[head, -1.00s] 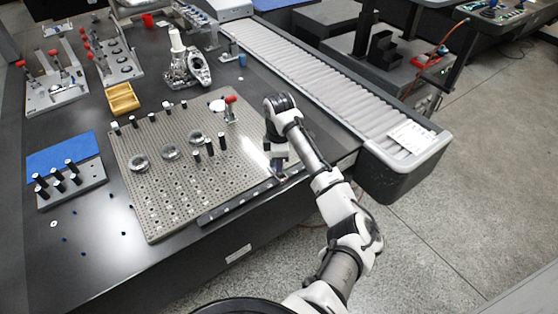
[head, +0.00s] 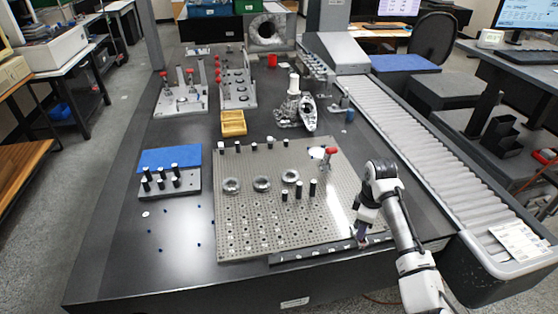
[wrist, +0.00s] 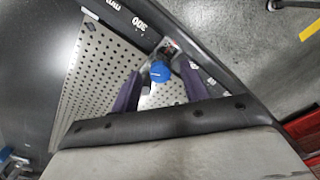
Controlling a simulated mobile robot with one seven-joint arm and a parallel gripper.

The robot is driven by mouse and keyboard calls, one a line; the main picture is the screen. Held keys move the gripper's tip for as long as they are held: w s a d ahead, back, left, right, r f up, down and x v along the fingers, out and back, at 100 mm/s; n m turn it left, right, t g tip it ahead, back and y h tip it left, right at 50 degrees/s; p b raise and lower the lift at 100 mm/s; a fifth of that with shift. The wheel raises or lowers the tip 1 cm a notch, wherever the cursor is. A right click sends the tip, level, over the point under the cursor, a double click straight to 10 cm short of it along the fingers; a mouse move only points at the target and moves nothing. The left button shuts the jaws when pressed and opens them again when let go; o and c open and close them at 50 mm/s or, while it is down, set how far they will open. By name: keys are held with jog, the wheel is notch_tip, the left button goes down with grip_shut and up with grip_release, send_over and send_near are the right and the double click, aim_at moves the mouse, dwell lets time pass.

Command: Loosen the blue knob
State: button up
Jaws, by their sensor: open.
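The blue knob (wrist: 160,71) shows in the wrist view as a round blue cap near the edge of the perforated plate, beside a dark strip with printed markings. My gripper (wrist: 161,66) is open, with one dark purple finger on each side of the knob. I cannot tell whether either finger touches it. In the head view my gripper (head: 362,238) points down at the right front corner of the plate (head: 250,225), by the dark rail (head: 315,253) along its front edge. The knob cannot be made out there and seems hidden by the gripper.
Ring parts (head: 261,184) and dark posts (head: 312,188) stand on the plate, with a red-handled clamp (head: 328,157) towards its back right. A yellow tray (head: 233,122) and a block with dark pins (head: 172,183) lie beyond and left. A roller conveyor (head: 420,140) runs along the right.

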jog(key=m+p, duration=0.1)
jog(key=m, duration=0.3)
jog(key=shift+r, duration=0.1)
jog(key=m, duration=0.3)
jog(key=shift+r+m, duration=0.1)
jog(key=shift+m, duration=0.4)
notch_tip(320, 180, up, 14)
jog(key=b, duration=0.3)
jog(key=w+a+n+t+y+b, duration=0.1)
jog(key=w+a, duration=0.4)
jog(key=a, duration=0.9)
jog(key=w+a+r+n+t+y+b, duration=0.1)
jog(key=w+a+t, duration=0.4)
jog(key=a, duration=0.9)
jog(key=shift+r+n+t+y+b, duration=0.25)
jog(key=shift+n+t+y+b, duration=0.25)
jog(key=shift+n+y, duration=0.5)
